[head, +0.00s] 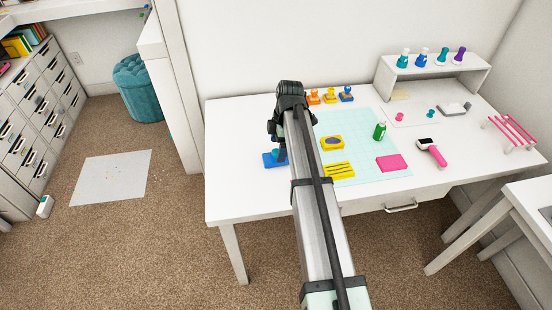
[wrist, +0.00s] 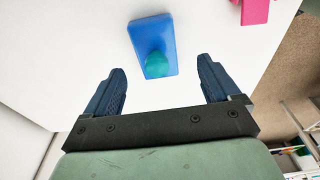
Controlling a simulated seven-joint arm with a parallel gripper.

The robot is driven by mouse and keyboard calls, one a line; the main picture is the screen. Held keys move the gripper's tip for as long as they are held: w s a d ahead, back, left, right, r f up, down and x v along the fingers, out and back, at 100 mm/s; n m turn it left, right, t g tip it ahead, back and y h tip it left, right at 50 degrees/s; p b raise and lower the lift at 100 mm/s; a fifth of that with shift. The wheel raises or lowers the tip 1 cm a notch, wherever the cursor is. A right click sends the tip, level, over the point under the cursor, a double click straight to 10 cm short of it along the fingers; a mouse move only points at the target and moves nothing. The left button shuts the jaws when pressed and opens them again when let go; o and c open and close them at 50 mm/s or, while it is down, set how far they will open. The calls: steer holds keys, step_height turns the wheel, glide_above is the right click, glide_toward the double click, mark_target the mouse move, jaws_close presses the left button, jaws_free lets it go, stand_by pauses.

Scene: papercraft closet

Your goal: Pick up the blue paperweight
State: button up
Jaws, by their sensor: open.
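The blue paperweight is a flat blue slab with a round teal knob. In the head view the paperweight (head: 269,161) lies at the left of the white table, partly hidden by my gripper (head: 279,152). In the wrist view the paperweight (wrist: 150,30) is ahead of my gripper (wrist: 161,65), with its knob end nearest. The two dark fingers are apart, one to each side of the knob's line. The height between fingers and slab is hard to tell.
Several stamps (head: 330,96) stand behind. A pink tool (head: 432,151) lies farther right. The table's left end is clear.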

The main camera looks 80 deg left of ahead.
mark_target(277, 151)
steer(key=f, duration=0.4)
steer(key=shift+s+a+f, duration=0.2)
steer(key=shift+s+f, duration=0.05)
steer(key=shift+f, duration=0.15)
steer(key=c, duration=1.4)
